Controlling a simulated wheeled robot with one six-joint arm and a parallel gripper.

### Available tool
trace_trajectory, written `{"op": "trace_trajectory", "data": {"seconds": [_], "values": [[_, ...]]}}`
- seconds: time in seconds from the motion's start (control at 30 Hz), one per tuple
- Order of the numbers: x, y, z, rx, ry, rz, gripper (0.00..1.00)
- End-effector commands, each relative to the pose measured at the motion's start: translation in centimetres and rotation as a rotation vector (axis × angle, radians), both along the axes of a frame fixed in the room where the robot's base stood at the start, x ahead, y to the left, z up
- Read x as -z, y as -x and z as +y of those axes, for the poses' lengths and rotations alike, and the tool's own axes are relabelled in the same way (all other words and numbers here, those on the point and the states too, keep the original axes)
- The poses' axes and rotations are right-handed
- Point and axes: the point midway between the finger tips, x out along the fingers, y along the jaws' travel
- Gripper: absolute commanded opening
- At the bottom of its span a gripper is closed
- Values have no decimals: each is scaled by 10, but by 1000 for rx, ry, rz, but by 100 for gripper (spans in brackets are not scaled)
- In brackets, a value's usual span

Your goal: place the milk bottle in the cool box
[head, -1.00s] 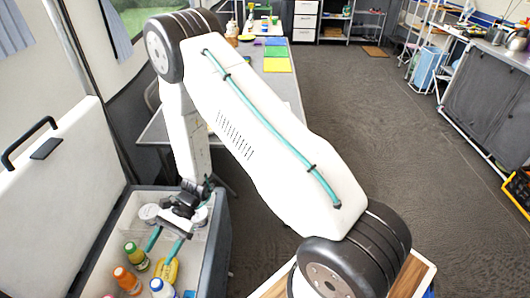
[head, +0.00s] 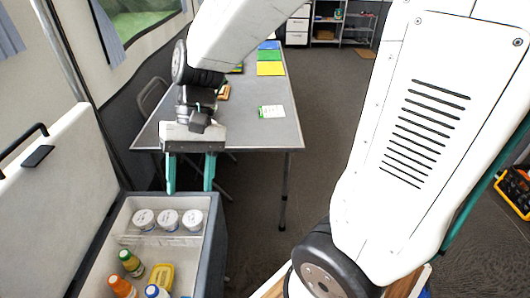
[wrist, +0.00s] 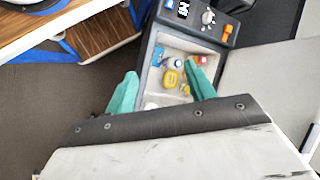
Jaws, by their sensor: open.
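The cool box (head: 214,245) stands open at the lower left of the head view. A white bottle with a blue cap (head: 156,291), which looks like the milk bottle, is inside at the near end, cut by the frame edge. Beside it are an orange-capped bottle (head: 121,285), a green-capped bottle (head: 131,262) and a yellow item (head: 161,276). My gripper (head: 190,188) is open and empty, above the box's far edge and apart from the bottles. The wrist view shows the teal fingers (wrist: 161,72) spread, with the box beyond them.
Several white-lidded tubs (head: 168,219) sit on a ledge at the box's far end. The raised lid (head: 45,210) stands at left. A grey table (head: 240,115) is behind, with a white card (head: 271,111) on it. Open floor lies right of the table.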

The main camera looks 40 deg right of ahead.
Motion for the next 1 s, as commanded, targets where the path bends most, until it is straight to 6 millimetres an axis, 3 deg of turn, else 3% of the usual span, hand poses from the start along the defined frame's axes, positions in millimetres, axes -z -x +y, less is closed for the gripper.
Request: {"op": "trace_trajectory", "data": {"seconds": [0.2, 0.5, 0.7, 1.0], "values": [[-34, 40, -35, -81, 136, -173, 54], [-61, 88, -79, -149, 334, -372, 54], [-66, 102, -95, -163, 403, -429, 54], [-67, 104, -97, -166, 413, -435, 54]]}}
